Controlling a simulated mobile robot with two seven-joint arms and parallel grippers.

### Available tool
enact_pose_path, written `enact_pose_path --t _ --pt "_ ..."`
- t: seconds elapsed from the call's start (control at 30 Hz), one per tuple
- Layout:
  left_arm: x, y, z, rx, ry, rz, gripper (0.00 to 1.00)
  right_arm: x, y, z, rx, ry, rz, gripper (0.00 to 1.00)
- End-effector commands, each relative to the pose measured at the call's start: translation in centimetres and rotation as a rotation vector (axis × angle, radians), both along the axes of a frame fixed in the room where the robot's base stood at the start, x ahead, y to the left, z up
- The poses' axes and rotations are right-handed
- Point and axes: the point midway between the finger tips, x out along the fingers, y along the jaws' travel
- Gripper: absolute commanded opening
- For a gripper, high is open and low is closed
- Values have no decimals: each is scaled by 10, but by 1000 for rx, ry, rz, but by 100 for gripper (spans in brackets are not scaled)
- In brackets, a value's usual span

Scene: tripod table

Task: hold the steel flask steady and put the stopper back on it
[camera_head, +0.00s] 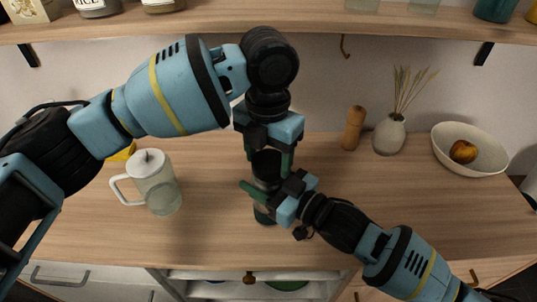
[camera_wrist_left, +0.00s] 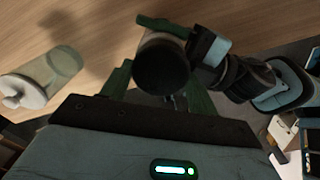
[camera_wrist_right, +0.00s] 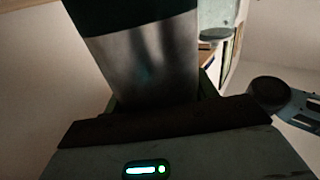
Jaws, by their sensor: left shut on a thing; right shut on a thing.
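The steel flask (camera_head: 264,216) stands on the wooden counter, mostly hidden behind my right gripper (camera_head: 268,192) in the head view. That gripper is shut on its body, and its steel wall (camera_wrist_right: 150,65) with a dark band fills the right wrist view. My left gripper (camera_head: 268,160) points down from above. It is shut on the dark, round stopper (camera_head: 266,166), whose top (camera_wrist_left: 162,66) shows between the fingers in the left wrist view. The stopper is in line with the flask, at its top. I cannot tell whether it is seated or just above the rim.
A glass jug (camera_head: 158,184) with a white lid stands to the left. A wooden mill (camera_head: 353,128), a reed vase (camera_head: 389,136) and a white bowl (camera_head: 486,153) with fruit are at the right. A shelf (camera_head: 230,22) runs above. An open drawer (camera_head: 250,275) is below the counter's front edge.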

Motion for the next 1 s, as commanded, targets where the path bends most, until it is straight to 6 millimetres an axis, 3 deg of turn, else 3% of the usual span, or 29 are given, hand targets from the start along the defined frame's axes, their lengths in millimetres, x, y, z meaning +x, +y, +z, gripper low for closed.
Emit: enact_pose_path --t 0.2,0.33,0.73,0.77,0.9,1.0 --pt "1 1 0 0 0 -334 38 0 0 0 -2 -1 0 0" --pt "1 1 0 -1 -1 -466 38 0 0 0 -2 -1 0 0" --pt "2 1 1 0 -3 -528 38 0 0 0 -2 -1 0 0" --pt "2 1 1 0 -3 -528 61 0 0 0 -2 -1 0 0" --pt "2 1 1 0 -2 -528 79 0 0 0 -2 -1 0 0" --pt "1 1 0 0 -2 -527 82 0 0 0 -2 -1 0 0"
